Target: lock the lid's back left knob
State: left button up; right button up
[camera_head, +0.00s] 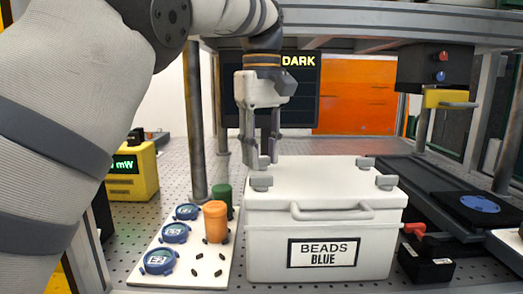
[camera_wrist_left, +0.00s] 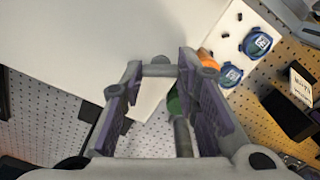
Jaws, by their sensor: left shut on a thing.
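A white box (camera_head: 320,238) labelled "BEADS BLUE" stands on the perforated bench with its white lid (camera_head: 320,176) on. Grey knobs show at the lid's front left (camera_head: 261,183), front right (camera_head: 386,182) and back right (camera_head: 365,163). My left gripper (camera_head: 262,160) points down at the lid's back left corner, shut on the back left knob. The fingers mostly hide that knob in the head view. In the left wrist view the grey knob (camera_wrist_left: 158,70) shows between the fingertips. Its exact turn is hard to tell. My right gripper is not in view.
A white board (camera_head: 195,262) with blue round pieces (camera_head: 175,233), an orange cylinder (camera_head: 215,222) and a green cylinder (camera_head: 222,200) lies left of the box. A metal post (camera_head: 194,125) rises behind it. A black-and-red device (camera_head: 425,262) stands right of the box.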

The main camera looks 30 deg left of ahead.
pick_arm(q)
jog(key=m, duration=0.5)
jog(key=shift+m, duration=0.3)
grip_shut()
jog(key=o, duration=1.2)
grip_release()
